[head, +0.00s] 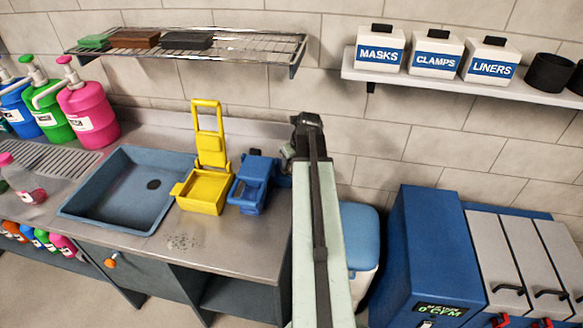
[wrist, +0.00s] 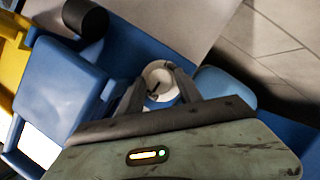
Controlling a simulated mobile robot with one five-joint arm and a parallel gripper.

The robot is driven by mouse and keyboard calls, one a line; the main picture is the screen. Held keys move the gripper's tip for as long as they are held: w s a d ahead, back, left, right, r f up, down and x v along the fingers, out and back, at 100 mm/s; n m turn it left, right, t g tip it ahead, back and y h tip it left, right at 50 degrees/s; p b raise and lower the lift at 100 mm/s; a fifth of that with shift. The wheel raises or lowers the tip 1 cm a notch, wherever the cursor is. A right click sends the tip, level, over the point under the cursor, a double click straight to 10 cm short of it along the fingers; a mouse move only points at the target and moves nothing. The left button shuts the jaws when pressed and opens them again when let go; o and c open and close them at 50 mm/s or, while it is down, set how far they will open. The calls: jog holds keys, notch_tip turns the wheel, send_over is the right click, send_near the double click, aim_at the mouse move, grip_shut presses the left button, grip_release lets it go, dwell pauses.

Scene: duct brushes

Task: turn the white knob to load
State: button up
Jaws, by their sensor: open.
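The white knob (wrist: 157,76) shows in the wrist view as a round white piece with a dark mark on its face and blue below it. My gripper (wrist: 160,84) is open, with one dark finger on each side of the knob. I cannot tell whether the fingers touch it. The blue device (head: 254,184) stands on the counter to the right of the yellow one, and its right side is partly behind my arm. It also fills the left of the wrist view (wrist: 65,85). The knob and my fingertips are hidden in the head view. No "load" label is readable.
A yellow device (head: 205,190) stands close on the blue device's left, beside the sink (head: 85,215). A black cylinder (wrist: 85,20) is near the blue device in the wrist view. A blue-lidded bin (head: 360,235) and a blue cabinet (head: 425,250) stand right of the counter.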

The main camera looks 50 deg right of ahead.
grip_shut()
